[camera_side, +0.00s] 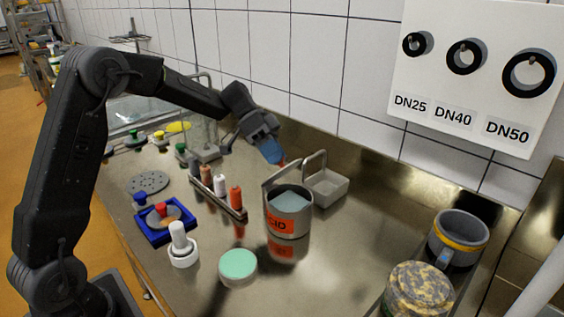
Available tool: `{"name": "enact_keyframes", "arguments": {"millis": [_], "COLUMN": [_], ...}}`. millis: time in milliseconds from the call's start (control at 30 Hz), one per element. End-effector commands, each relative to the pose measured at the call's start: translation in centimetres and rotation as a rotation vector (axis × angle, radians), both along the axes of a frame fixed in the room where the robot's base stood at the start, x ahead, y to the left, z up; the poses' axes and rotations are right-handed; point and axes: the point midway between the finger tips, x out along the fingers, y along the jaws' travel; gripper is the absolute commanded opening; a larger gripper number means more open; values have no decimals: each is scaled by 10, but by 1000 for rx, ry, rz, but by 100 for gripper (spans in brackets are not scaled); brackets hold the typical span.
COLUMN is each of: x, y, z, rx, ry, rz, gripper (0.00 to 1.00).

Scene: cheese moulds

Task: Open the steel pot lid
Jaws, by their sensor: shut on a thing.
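The steel pot (278,226) stands on the steel counter with an orange label that reads in part "CID". Its top is open to view and a pale blue-grey surface shows inside. The steel pot lid (276,177) is tilted up at the pot's back rim, seen nearly edge-on. My gripper (281,160), with blue fingers, is above and behind the pot, shut at a small red part, apparently the lid's knob. The exact contact is too small to make out.
A rack of bottles (221,198) stands close left of the pot. A grey basket (328,187) with a raised handle is close behind right. A green-topped round container (238,265) is in front. The counter between the pot and the grey mug (457,236) is clear.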

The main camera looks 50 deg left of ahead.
Motion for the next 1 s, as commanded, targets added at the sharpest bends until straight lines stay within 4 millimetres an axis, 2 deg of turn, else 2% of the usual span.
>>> {"name": "enact_keyframes", "arguments": {"millis": [200, 500, 1000], "x": [0, 0, 0], "y": [20, 38, 47], "z": [1, 0, -2], "rx": [-197, -395, -502], "ry": [1, 0, 1], "rz": [3, 2, 0], "gripper": [0, 0, 0]}}
